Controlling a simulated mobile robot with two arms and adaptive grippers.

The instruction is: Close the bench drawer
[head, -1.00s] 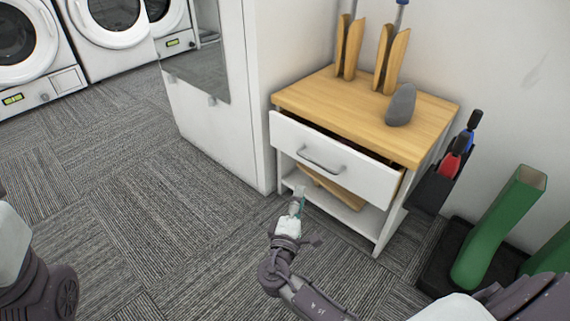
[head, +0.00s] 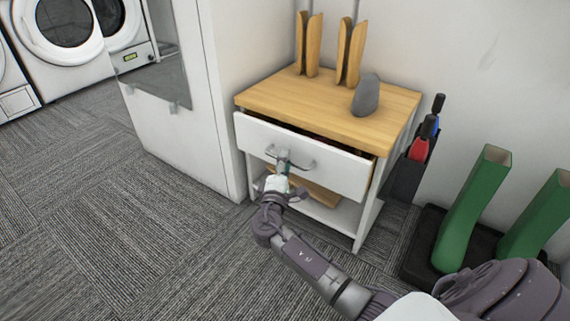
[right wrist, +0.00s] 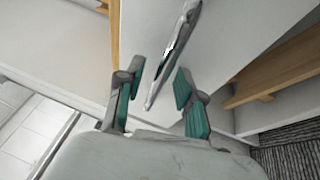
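The bench (head: 300,100) has a wooden top and a white drawer (head: 338,172) that stands partly open, with a dark gap under the top at its right end. A grey bar handle (head: 305,165) is on the drawer front. My right gripper (head: 283,160) is at the handle. In the right wrist view the handle (right wrist: 172,55) runs between the two spread green-padded fingertips of this gripper (right wrist: 162,88), with gaps on both sides. The drawer front (right wrist: 235,30) fills the upper part of that view. My left gripper is not in view.
On the bench top are wooden holders (head: 350,52) and a grey stone-like object (head: 367,95). A dark tool holder (head: 404,178) hangs at the right side. Green boot-like tubes (head: 470,210) stand on a black tray. A white cabinet (head: 185,120) is left; the carpet in front is free.

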